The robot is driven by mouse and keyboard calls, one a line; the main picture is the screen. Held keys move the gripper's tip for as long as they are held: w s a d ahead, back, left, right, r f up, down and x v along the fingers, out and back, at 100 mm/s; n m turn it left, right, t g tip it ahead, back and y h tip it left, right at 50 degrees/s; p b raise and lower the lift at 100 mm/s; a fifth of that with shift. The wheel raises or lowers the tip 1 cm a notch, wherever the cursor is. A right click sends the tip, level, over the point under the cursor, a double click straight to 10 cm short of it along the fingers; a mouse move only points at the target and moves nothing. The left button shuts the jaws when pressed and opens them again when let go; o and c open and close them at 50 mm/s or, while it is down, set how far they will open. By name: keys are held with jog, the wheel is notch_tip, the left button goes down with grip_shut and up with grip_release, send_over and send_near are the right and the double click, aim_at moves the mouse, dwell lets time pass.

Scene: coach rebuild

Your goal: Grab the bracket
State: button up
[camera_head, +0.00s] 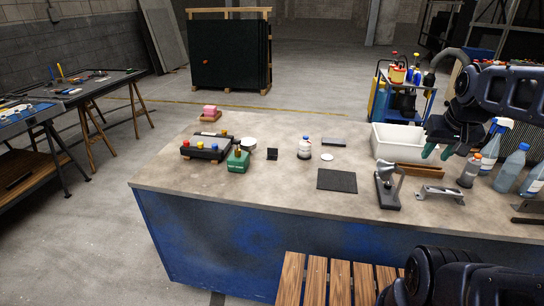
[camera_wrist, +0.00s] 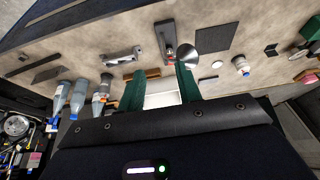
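The bracket (camera_head: 440,193) is a silver-grey metal piece with flat feet at its ends. In the wrist view the bracket (camera_wrist: 122,57) lies beyond the fingertips, left of the metal tool. My gripper (camera_head: 436,152) has green fingers and hangs above the bench, above and behind the bracket, near the white bin. In the wrist view my gripper (camera_wrist: 160,82) is open, with its fingers apart and nothing held between them.
The metal tool (camera_head: 386,188) stands close left of the bracket. Several bottles (camera_head: 510,168) stand to its right. The white bin (camera_head: 385,140) is behind it. A dark flat mat (camera_head: 337,180) lies further left. Bare benchtop (camera_head: 240,195) shows at the front left.

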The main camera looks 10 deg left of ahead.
jog(key=w+a+r+n+g, duration=0.1)
jog(key=w+a+r+n, duration=0.25)
jog(key=w, duration=0.45)
jog(key=w+a+r+n+g, duration=0.1)
jog(key=w+a+r+n, duration=0.1)
jog(key=w+a, duration=0.5)
jog(key=n+g+h, duration=0.2)
jog(key=n+h, duration=0.3)
jog(key=n, duration=0.8)
send_over(273, 149)
jog(key=a, duration=0.5)
notch_tip(273, 149, down, 25)
jog(key=shift+d+x, duration=0.1)
jog(key=shift+x, duration=2.45)
jog(key=shift+d+x, duration=0.15)
jog(key=shift+x, duration=2.45)
jog(key=shift+s+r, duration=0.1)
jog(key=shift+s, duration=0.05)
jog(key=shift+c, duration=0.5)
